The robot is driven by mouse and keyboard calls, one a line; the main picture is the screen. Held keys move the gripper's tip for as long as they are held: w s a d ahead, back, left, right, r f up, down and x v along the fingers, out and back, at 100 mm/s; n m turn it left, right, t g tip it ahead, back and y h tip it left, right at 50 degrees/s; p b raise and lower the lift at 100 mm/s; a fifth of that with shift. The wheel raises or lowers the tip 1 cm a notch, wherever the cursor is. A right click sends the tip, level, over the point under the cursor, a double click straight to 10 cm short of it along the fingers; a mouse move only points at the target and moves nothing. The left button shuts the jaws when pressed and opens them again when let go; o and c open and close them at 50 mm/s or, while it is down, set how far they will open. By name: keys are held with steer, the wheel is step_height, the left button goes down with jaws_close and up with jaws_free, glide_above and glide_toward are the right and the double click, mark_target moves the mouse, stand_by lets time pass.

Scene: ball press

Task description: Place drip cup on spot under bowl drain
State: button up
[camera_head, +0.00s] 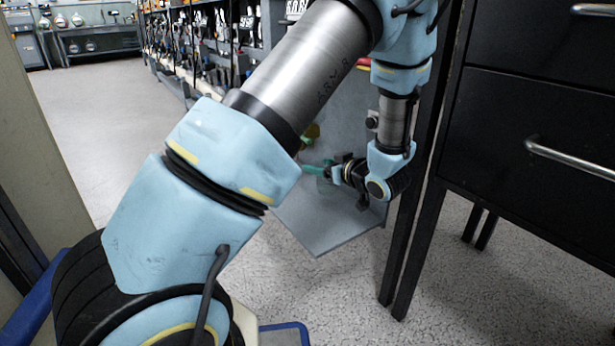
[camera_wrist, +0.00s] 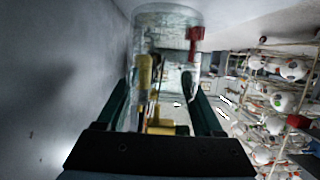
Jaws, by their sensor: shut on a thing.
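My gripper (camera_wrist: 163,88) shows in the wrist view with a dark green finger on each side. It is shut on a clear, cylindrical cup, which I take to be the drip cup (camera_wrist: 166,20); it stands out beyond the fingertips. A red piece (camera_wrist: 196,38) and a brass-coloured part (camera_wrist: 145,74) show at or through the clear wall; I cannot tell whether they touch it. In the head view my gripper (camera_head: 316,168) points left beside a grey panel, and my own arm hides most of what it holds. I cannot make out the bowl drain or the spot under it.
The grey panel (camera_head: 325,225) stands close behind and below my gripper. A black drawer cabinet (camera_head: 540,110) with metal handles is close on the right. Shelves of goods (camera_head: 160,45) line the back. Open speckled floor (camera_head: 80,110) lies at the left.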

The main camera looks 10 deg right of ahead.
steer(key=w, duration=0.1)
steer(key=w+a+b, duration=0.1)
steer(key=w, duration=0.1)
steer(key=w+a, duration=0.1)
steer(key=w, duration=0.1)
steer(key=shift+a+b, duration=0.25)
steer(key=shift+b, duration=0.1)
steer(key=f+b, duration=0.1)
steer(key=w+f+b, duration=0.1)
steer(key=f, duration=0.1)
steer(key=shift+a+b, duration=0.2)
steer(key=shift+b, duration=0.15)
steer(key=shift+f, duration=0.25)
steer(key=shift+f, duration=0.15)
steer(key=o, duration=1.3)
steer(key=shift+o, duration=0.2)
